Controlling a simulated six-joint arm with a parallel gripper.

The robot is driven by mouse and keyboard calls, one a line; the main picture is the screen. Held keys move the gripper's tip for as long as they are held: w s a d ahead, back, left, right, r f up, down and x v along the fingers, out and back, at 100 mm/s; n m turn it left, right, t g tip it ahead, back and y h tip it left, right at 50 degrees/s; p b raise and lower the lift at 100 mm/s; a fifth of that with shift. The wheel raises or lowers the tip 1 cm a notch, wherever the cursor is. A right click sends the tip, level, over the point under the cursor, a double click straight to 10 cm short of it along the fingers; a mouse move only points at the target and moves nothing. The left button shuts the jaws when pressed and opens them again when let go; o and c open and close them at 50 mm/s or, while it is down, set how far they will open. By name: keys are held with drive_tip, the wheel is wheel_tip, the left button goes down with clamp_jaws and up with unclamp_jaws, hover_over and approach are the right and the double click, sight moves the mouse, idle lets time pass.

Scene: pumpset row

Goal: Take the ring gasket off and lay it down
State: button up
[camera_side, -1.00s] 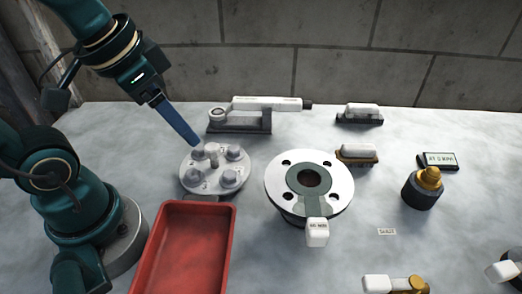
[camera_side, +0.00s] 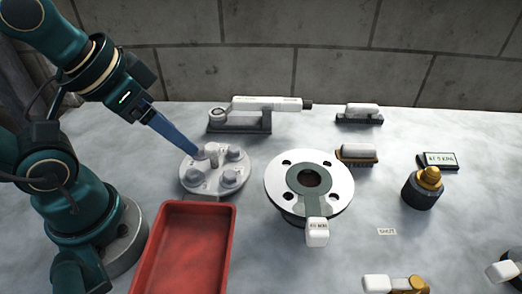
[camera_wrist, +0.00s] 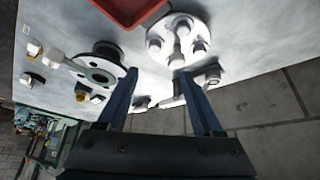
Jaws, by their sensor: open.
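The ring gasket (camera_side: 292,179) is a dark green flat ring with a tab that ends in a white block (camera_side: 317,232). It lies flat on the pale round flange (camera_side: 342,198), around its centre hole. The gasket (camera_wrist: 88,74) also shows at the left of the wrist view. My gripper (camera_side: 202,155) has blue fingers and is left of the gasket, apart from it, over or near the bolted cover. In the wrist view my gripper (camera_wrist: 158,73) is open, with nothing between its fingers.
The bolted round cover (camera_side: 215,184) lies left of the flange, with a red tray (camera_side: 185,250) in front. A white-handled tool (camera_side: 267,104) is behind. A brass-topped black piece (camera_side: 423,188) and small display (camera_side: 439,161) stand right.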

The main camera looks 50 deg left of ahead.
drive_tip(key=shift+o, duration=0.2)
drive_tip(key=w+d+r+n, duration=0.2)
drive_tip(key=w+r+n, duration=0.1)
drive_tip(key=r+n, duration=0.35)
drive_tip(key=n+g, duration=0.3)
drive_tip(key=g, duration=0.3)
approach(318, 223)
drive_tip(key=shift+m, duration=0.25)
wheel_tip(318, 223, down, 5)
drive_tip(key=shift+s+f, duration=0.1)
drive_tip(key=shift+s, duration=0.05)
drive_tip(key=shift+f, duration=2.35)
clamp_jaws()
